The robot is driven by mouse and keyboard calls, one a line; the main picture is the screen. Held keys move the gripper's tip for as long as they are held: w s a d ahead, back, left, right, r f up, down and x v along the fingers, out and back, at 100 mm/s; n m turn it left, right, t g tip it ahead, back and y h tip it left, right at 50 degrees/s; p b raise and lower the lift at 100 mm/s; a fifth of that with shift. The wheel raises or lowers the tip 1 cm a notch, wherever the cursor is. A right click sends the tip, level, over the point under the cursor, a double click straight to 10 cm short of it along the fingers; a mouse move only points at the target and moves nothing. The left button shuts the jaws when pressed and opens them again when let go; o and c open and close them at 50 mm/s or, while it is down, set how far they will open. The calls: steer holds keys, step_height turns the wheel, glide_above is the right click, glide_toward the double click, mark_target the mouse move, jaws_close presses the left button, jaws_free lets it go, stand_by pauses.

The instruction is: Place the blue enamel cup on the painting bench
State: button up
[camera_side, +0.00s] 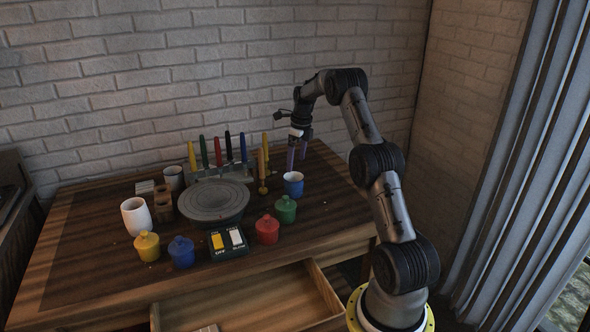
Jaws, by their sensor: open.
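The blue enamel cup (293,187) stands upright on the painting bench (330,207), right of the round grey turntable. My gripper (297,160) is open, with its fingers pointing down. In this view it shows just above and behind the cup, apart from it. I cannot tell the exact distance in depth between the fingers and the cup. Nothing shows between the fingers.
The turntable (213,201) fills the bench middle, with several upright brushes behind it. An open drawer (250,300) juts out in front.

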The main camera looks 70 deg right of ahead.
steer(key=s+a+r+n+t, duration=0.1)
steer(key=a+r+n, duration=0.75)
steer(key=a, duration=0.45)
steer(key=a+r+n+t, duration=0.1)
steer(key=a+r+n, duration=0.75)
steer(key=a, duration=0.45)
steer(key=s+a+r+n, duration=0.3)
steer(key=s+a+n, duration=0.6)
steer(key=a, duration=0.2)
steer(key=s+a+f+n+t, duration=0.1)
steer(key=s+a+f+n, duration=0.1)
steer(key=s+n, duration=0.3)
steer(key=s+a+f+n+t, duration=0.1)
steer(key=s+a+n, duration=0.4)
steer(key=s+n, duration=0.1)
steer(key=shift+s+f, duration=0.4)
